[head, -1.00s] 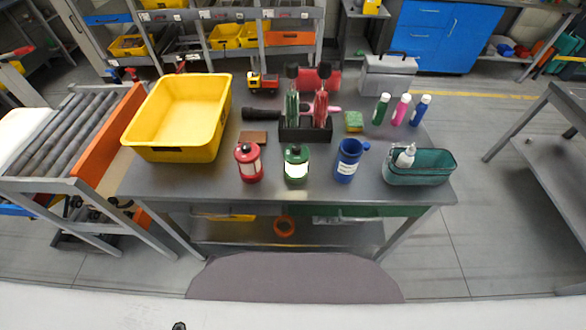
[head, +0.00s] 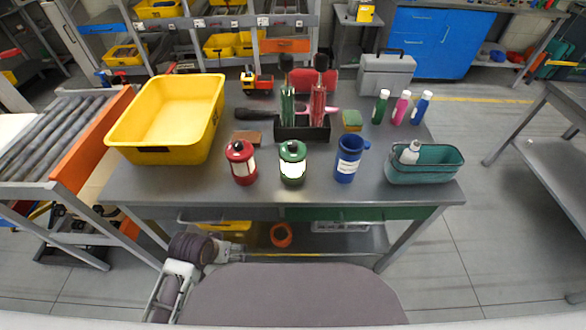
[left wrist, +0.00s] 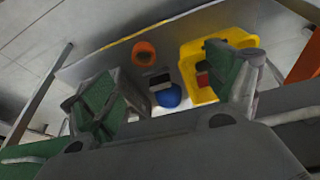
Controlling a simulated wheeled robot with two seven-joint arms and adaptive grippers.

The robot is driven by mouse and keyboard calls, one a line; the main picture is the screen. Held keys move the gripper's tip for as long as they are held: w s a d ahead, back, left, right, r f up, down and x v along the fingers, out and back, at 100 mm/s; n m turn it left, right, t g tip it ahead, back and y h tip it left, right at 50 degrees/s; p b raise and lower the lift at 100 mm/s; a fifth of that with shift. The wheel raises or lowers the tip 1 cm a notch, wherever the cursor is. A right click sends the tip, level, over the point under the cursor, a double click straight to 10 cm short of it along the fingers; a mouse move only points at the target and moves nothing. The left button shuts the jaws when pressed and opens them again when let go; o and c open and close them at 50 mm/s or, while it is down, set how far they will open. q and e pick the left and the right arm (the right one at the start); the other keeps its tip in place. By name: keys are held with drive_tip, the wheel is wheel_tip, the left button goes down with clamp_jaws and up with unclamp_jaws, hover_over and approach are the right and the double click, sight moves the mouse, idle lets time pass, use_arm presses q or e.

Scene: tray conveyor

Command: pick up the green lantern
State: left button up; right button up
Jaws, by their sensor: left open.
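The green lantern (head: 292,162) stands upright near the front edge of the grey table, with a red lantern (head: 241,162) to its left and a blue mug (head: 348,160) to its right. My left gripper (head: 226,251) is low in front of the table, below the tabletop and to the left of the lantern, well apart from it. In the left wrist view the left gripper (left wrist: 168,92) has its green-padded fingers spread, with nothing held between them. The green lantern is not seen in that view. My right gripper is not in view.
The table's front edge (head: 240,207) lies between my gripper and the lantern. A yellow bin (head: 165,150) fills the table's left end; a teal basket (head: 424,171) is at the right. A black holder (head: 303,134) is behind the lantern. An orange ring (left wrist: 144,53) lies on the lower shelf.

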use_arm(q)
drive_tip(key=w+d+r+n+t+h+b, duration=0.1)
drive_tip(key=w+d+r+n+t+h, duration=0.2)
drive_tip(key=d+r+n+h, duration=0.3)
drive_tip(key=w+d+r+n+t+h+b, duration=0.1)
drive_tip(key=w+d+r+n+t+h, duration=0.15)
drive_tip(key=d+r+n, duration=0.6)
drive_tip(key=w+a+r+n+t+h, duration=0.2)
drive_tip(key=w+r+n+t, duration=0.1)
drive_tip(key=n, duration=1.2)
wheel_tip(320, 180, up, 2)
drive_tip(key=shift+w+a+r+t, duration=0.2)
drive_tip(key=shift+a+t, duration=0.05)
drive_tip(key=shift+t, duration=0.5)
drive_tip(key=shift+w+d, duration=0.1)
